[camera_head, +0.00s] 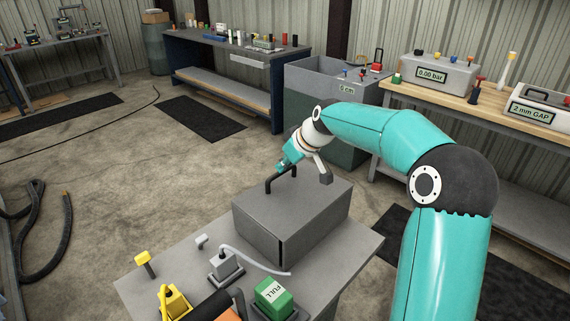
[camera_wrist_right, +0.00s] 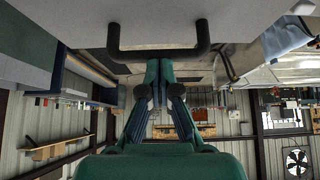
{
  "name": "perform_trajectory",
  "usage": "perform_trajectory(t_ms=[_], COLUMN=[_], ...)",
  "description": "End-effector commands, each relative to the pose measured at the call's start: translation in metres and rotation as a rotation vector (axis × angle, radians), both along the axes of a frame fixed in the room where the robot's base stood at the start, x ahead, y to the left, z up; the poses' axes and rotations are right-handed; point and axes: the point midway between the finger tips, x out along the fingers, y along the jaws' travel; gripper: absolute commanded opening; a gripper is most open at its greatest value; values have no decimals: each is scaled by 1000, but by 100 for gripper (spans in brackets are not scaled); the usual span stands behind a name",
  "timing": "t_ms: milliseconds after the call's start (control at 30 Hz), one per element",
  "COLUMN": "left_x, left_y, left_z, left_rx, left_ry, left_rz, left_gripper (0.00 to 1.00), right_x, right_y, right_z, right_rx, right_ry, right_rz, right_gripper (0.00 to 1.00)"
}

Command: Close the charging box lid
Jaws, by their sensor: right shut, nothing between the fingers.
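The charging box appears to be the grey box (camera_head: 272,232) on the grey table in the head view. Its top looks flat and no inside shows; I cannot tell whether the lid is fully down. A black U-shaped handle (camera_head: 268,184) stands at the far left of its top. My right gripper (camera_head: 282,164) is shut and empty, right at the handle. In the right wrist view the black handle (camera_wrist_right: 160,54) crosses above the shut fingertips (camera_wrist_right: 158,66), against a pale grey surface. I cannot tell whether they touch.
The grey table (camera_head: 150,285) also holds a yellow-topped knob (camera_head: 145,260), a grey connector with a pale cable (camera_head: 226,266) and a green block marked FULL (camera_head: 273,295). A grey bin (camera_head: 310,85) and a wooden-topped bench (camera_head: 430,98) stand behind.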

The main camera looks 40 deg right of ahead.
Motion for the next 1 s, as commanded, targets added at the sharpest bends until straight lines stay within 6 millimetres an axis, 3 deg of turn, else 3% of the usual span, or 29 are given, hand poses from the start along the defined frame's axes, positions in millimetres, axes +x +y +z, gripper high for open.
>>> perform_trajectory(t_ms=[67, 267, 533, 633, 800, 1000], left_x=[0, 0, 0, 0, 0, 0], left_y=[0, 0, 0, 0, 0, 0], left_z=[-1, 5, 41, 22, 17, 15], left_rx=[0, 0, 0, 0, 0, 0], left_ry=[0, 0, -1, -1, 0, 0], left_rz=[0, 0, 0, 0, 0, 0], left_gripper=[61, 61, 61, 61, 61, 61], right_x=[-1, -1, 4, -11, -31, -47], right_y=[3, 3, 4, 2, 2, 2], right_z=[-11, -4, 49, 59, 91, 116], right_rx=[9, 9, 0, -3, -3, -3], right_ry=[22, 23, 2, -5, -5, -4], right_rz=[6, 8, 5, 0, 0, 0], right_gripper=[0, 0, 0, 0, 0, 0])
